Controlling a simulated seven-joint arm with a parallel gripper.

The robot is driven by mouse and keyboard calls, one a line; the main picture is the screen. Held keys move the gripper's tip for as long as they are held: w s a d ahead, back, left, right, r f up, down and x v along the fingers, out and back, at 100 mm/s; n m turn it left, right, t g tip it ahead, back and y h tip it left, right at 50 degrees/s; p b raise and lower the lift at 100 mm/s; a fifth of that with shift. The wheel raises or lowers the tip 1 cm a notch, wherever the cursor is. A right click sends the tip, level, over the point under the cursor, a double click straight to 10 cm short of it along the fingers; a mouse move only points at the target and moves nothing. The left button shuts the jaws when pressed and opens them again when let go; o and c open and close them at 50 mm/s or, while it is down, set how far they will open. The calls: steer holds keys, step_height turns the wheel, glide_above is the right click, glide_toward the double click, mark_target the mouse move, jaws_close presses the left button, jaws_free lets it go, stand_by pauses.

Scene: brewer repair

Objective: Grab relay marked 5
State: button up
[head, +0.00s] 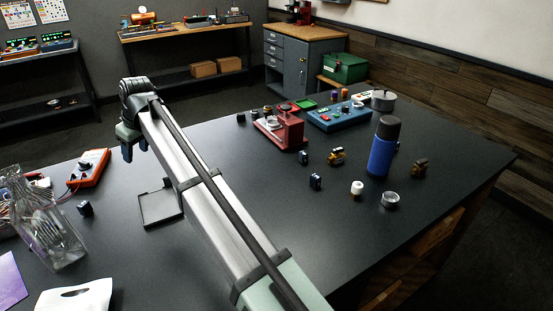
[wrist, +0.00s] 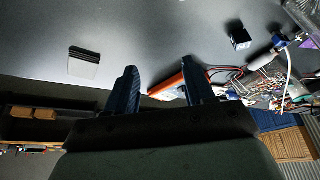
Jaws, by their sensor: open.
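Small dark blue relay-like blocks stand on the dark table. In the head view one (head: 315,181) is near the middle, another (head: 303,157) is just behind it, and a third (head: 85,208) is at the left by the orange meter. A dark block (wrist: 239,37) also shows at the upper right of the wrist view. The number on each is too small to read. My gripper (head: 130,150) is open and empty, above the far left part of the table. Its two blue fingers (wrist: 160,72) are spread in the wrist view, apart from every block.
The orange meter (head: 89,167), loose wires and a glass bottle (head: 47,225) crowd the left. A black tray (head: 160,207) lies beside my arm. A red brewer-like device (head: 289,131), a blue panel (head: 338,116) and a blue flask (head: 382,150) stand at the right.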

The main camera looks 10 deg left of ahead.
steer(key=w+d+r+m+t, duration=0.1)
steer(key=w+d+r+m, duration=0.1)
steer(key=w+d, duration=1.2)
steer(key=r+m+g+h, duration=0.2)
steer(key=m+h, duration=0.3)
steer(key=m, duration=0.1)
glide_above(303, 153)
step_height(303, 153, down, 14)
steer(key=shift+f, duration=0.1)
steer(key=shift+c, duration=0.3)
jaws_close()
